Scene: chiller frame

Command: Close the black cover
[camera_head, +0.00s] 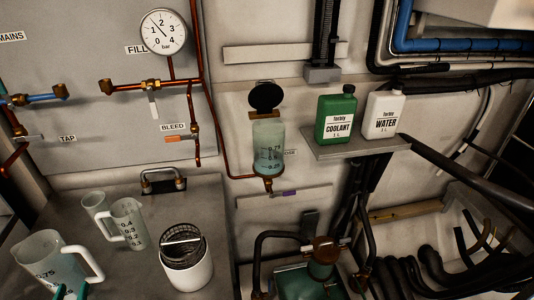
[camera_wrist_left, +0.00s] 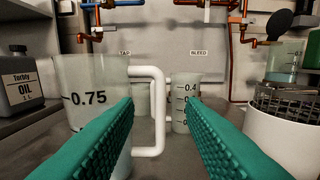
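The black cover (camera_head: 267,96) is a round lid that stands raised at the top of a clear, graduated cylinder (camera_head: 269,145) on the wall. The cylinder holds pale teal liquid. The cover also shows at the upper right of the left wrist view (camera_wrist_left: 279,23), tilted up. My left gripper (camera_wrist_left: 160,103) has two teal ribbed fingers set apart, with the white handle of the large jug (camera_wrist_left: 85,75) showing between them. I cannot tell whether they touch it. In the head view only fingertips show, at the bottom left beside the jug (camera_head: 45,255). My right gripper is out of view.
A smaller jug (camera_head: 127,222), a beaker (camera_head: 94,205) and a white canister with a mesh basket (camera_head: 186,262) stand on the grey worktop. A green coolant bottle (camera_head: 337,116) and a white water bottle (camera_head: 383,113) stand on a shelf right of the cylinder. Copper pipes run left of it.

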